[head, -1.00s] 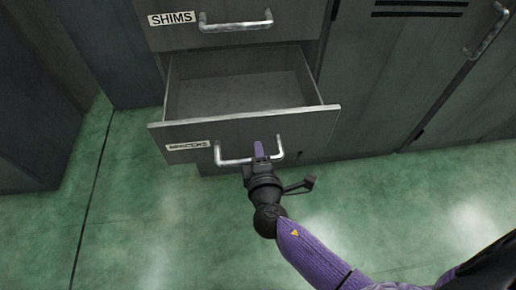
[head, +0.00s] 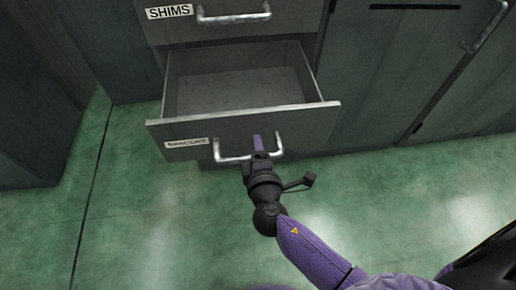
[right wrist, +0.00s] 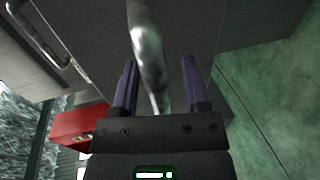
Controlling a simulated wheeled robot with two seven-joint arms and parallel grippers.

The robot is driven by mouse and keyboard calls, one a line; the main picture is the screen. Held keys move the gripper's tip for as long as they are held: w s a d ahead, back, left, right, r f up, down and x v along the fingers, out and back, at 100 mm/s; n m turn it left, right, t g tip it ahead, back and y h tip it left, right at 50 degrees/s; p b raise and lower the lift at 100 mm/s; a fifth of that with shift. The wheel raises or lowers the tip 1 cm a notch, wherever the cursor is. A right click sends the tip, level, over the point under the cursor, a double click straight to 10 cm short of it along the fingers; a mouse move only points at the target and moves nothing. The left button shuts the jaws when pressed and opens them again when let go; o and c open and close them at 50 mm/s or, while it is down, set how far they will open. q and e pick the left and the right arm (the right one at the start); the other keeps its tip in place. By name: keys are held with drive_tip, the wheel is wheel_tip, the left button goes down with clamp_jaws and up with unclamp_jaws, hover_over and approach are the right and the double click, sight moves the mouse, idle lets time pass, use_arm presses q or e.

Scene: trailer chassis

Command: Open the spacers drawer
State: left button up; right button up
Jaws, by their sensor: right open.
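The spacers drawer (head: 300,122) is pulled out below the SHIMS drawer, and its inside looks empty. Its label is at the left of the front. Its metal handle (head: 230,159) is a bar across the lower front. My right gripper (head: 259,145) is at the handle, from the near side. In the right wrist view the handle (right wrist: 150,65) passes between the two purple fingers of my open right gripper (right wrist: 157,90), with gaps visible beside it. My left gripper is not in view.
The SHIMS drawer (head: 290,18) above is shut, with its own handle (head: 233,16). A cabinet door (head: 390,75) stands to the right and another dark cabinet (head: 30,110) to the left. The green floor (head: 150,235) in front is clear.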

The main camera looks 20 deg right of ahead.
use_arm(q)
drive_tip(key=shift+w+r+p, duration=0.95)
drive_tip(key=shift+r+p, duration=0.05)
drive_tip(key=shift+p, duration=0.25)
use_arm(e)
drive_tip(key=v, duration=0.9)
drive_tip(key=shift+s+a, duration=0.15)
drive_tip(key=shift+s, duration=0.2)
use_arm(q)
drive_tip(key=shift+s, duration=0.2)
